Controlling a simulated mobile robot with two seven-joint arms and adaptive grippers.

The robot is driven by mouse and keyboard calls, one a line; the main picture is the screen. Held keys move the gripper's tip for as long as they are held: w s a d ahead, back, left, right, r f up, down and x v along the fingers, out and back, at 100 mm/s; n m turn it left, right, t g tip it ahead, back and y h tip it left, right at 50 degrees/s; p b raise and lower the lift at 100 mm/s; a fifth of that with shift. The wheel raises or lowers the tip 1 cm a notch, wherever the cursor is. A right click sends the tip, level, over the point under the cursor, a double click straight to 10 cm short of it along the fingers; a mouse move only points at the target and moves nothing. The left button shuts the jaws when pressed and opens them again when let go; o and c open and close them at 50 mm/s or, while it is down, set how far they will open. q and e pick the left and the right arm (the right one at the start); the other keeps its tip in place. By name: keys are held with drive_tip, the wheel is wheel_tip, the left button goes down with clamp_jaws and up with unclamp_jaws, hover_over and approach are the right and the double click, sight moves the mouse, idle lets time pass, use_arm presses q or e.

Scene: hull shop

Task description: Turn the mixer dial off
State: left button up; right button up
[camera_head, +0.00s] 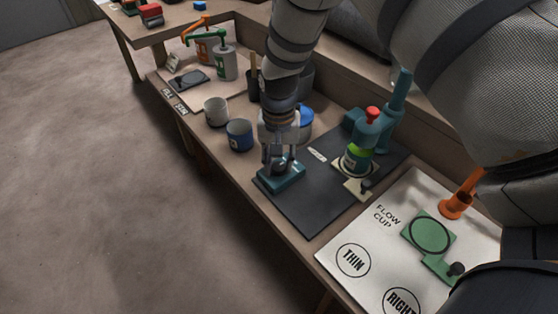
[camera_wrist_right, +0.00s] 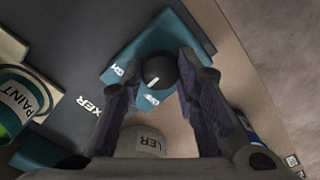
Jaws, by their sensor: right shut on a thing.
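The mixer dial (camera_wrist_right: 164,72) is a round dark knob on a teal box (camera_head: 287,181) at the front left of a dark mat. In the right wrist view its white mark points down and left, toward the small lower label; a second label, seeming to read ON, is at the left. My right gripper (camera_head: 283,164) comes down over the box and is shut on the dial, one finger on each side. The teal mixer stand (camera_head: 397,95) with a red knob rises behind, over a paint can (camera_head: 355,160). My left gripper is not in view.
A flow cup board (camera_head: 345,228) with THIN and RIGHT circles lies at the right. Bottles and a small scale (camera_head: 189,79) are farther left. The bench's front edge is close.

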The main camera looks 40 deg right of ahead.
sight(279, 166)
drive_tip(key=n+p, duration=0.1)
drive_tip(key=n, duration=0.3)
drive_tip(key=shift+n, duration=0.3)
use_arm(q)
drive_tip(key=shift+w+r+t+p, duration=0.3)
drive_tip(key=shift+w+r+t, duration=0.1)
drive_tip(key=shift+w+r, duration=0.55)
use_arm(e)
drive_tip(key=n, duration=0.4)
drive_tip(key=shift+n, duration=0.3)
drive_tip(key=o, duration=1.2)
drive_tip(key=shift+c, duration=0.2)
wheel_tip(279, 166, up, 12)
